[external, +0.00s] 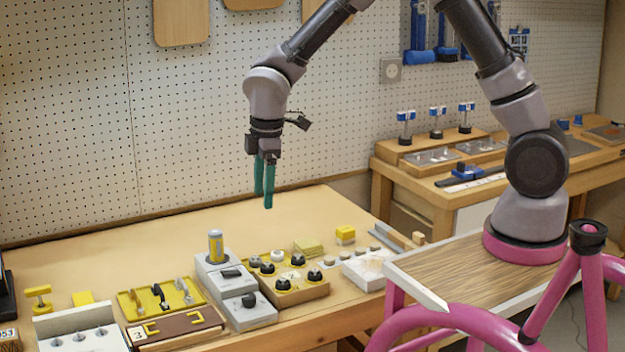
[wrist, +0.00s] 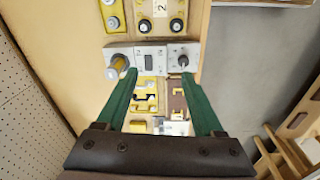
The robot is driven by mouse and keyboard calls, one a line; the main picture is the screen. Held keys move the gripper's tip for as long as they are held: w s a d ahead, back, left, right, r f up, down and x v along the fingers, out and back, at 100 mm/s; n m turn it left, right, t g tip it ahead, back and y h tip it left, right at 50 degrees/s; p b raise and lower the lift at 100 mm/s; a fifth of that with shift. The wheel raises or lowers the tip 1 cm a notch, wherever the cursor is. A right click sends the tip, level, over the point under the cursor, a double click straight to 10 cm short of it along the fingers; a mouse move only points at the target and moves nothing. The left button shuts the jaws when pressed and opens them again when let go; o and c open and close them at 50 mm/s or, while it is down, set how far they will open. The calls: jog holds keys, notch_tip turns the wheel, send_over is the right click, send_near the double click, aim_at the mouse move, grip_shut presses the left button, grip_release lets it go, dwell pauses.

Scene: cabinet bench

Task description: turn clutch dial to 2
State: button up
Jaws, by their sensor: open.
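My gripper (external: 264,198) is open and empty, pointing down, above the bench and apart from everything on it. In the wrist view its green fingers (wrist: 158,74) are spread wide. Below is a grey box (external: 212,272) with a yellow-banded cylinder (external: 216,246), a dark slot and a black knob (external: 249,299) on its lower front part. The knob also shows at the right of the wrist view (wrist: 183,60). To its right is a yellow-topped wooden block (external: 300,291) with several black and pale knobs. No clutch label is readable, so I cannot tell which knob is the clutch dial.
Left of the grey box are a yellow hook plate (external: 160,298), a brown board (external: 175,328) and a white switch box (external: 80,330). A white block (external: 368,268) lies right of the knobs. The rear bench top (external: 150,240) is clear. A pegboard wall stands behind.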

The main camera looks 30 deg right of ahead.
aim_at(248, 295)
jog(key=s+a+f+n, duration=0.45)
jog(key=a+f, duration=0.25)
jog(key=f, duration=0.2)
jog(key=shift+m+g+h, duration=0.3)
jog(key=shift+m+g, duration=0.1)
jog(key=shift+m, duration=0.05)
jog(key=f, duration=1.1)
jog(key=shift+s+d, duration=0.15)
jog(key=shift+s, duration=0.05)
grip_shut()
